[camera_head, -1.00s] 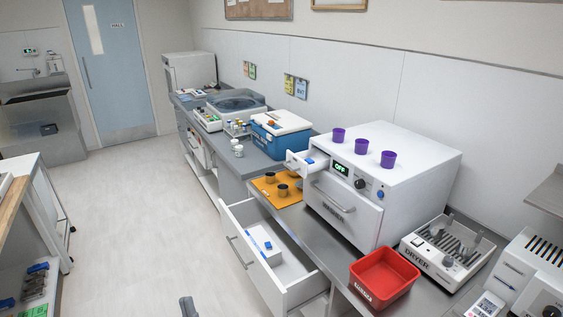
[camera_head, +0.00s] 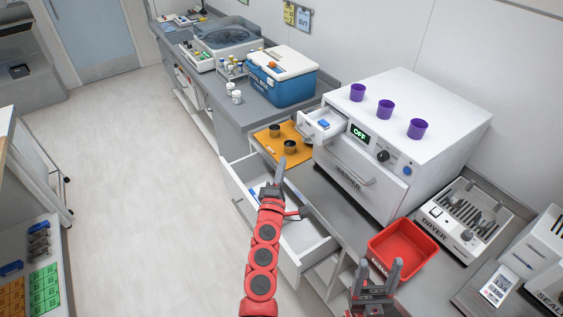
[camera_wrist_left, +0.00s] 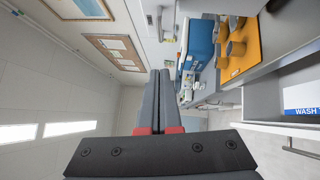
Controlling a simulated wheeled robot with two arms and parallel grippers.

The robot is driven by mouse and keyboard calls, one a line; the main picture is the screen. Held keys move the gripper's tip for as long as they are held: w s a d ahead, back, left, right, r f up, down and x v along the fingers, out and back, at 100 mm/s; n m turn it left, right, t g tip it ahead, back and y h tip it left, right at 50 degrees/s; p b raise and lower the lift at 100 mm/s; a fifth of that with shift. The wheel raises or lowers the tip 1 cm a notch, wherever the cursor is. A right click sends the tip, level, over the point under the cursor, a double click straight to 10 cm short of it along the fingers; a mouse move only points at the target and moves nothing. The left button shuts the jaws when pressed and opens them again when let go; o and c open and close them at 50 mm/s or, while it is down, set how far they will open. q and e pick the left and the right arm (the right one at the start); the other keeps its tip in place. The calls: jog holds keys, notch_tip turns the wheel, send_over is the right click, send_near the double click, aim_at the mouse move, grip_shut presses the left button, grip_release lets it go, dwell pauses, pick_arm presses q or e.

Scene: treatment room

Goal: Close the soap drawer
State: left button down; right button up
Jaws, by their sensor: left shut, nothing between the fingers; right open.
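The soap drawer (camera_head: 311,131) is a small white drawer at the upper left of the white washer (camera_head: 340,165). It is pulled out, with a blue item (camera_head: 323,124) inside. My left gripper (camera_head: 280,165) is shut and empty, fingers upward, below and left of the soap drawer and in front of the orange mat. Its closed fingers also show in the left wrist view (camera_wrist_left: 160,95), where the soap drawer is not clearly seen. My right gripper (camera_head: 378,270) is open and empty at the bottom of the head view, in front of the red bin.
A large white drawer (camera_head: 298,262) below the counter stands open. An orange mat (camera_head: 264,142) with dark cups lies left of the washer. Purple cups (camera_head: 386,108) stand on top. The red bin (camera_head: 420,246) and dryer (camera_head: 450,236) are at right.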

aim_at(323, 126)
pick_arm(q)
jog(key=w+d+r, duration=0.1)
jog(key=w+d, duration=0.2)
jog(key=w, duration=0.6)
jog(key=shift+w+d+r, duration=0.15)
jog(key=shift+w+d, duration=0.05)
jog(key=shift+d, duration=0.15)
jog(key=w+d+b, duration=0.4)
jog(key=d+b, duration=0.1)
jog(key=w+d+b, duration=0.1)
jog(key=d+b, duration=0.1)
jog(key=d, duration=0.1)
jog(key=shift+w+f+b, duration=0.3)
jog(key=shift+w, duration=0.1)
jog(key=shift+w+d+b, duration=0.15)
jog(key=shift+d+b, duration=0.05)
jog(key=shift+b, duration=0.1)
jog(key=shift+r, duration=0.5)
